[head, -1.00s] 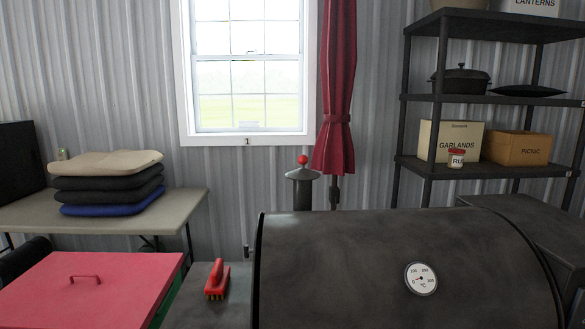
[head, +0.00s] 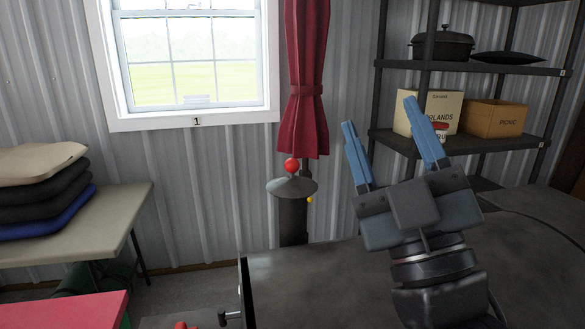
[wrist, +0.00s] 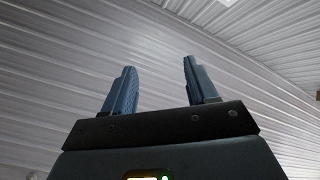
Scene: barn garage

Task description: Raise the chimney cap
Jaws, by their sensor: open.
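The chimney cap (head: 280,187) is a grey disc with a red ball knob (head: 291,165) on top. It sits on the dark chimney pipe (head: 293,222) behind the left part of the smoker lid (head: 310,285), in front of the wall. A small yellow spot shows at its lower right edge. My gripper (head: 382,126) is open and empty, to the right of the cap, with its blue fingers pointing up. In the wrist view the open fingers (wrist: 158,80) have nothing between them, only wall and ceiling behind. The cap is not in the wrist view.
A dark shelf (head: 470,67) with pots and boxes stands at the right, behind my gripper. A red curtain (head: 305,85) hangs above and behind the cap. A table (head: 115,215) with stacked cushions (head: 40,190) is at the left. The space left of the chimney is clear.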

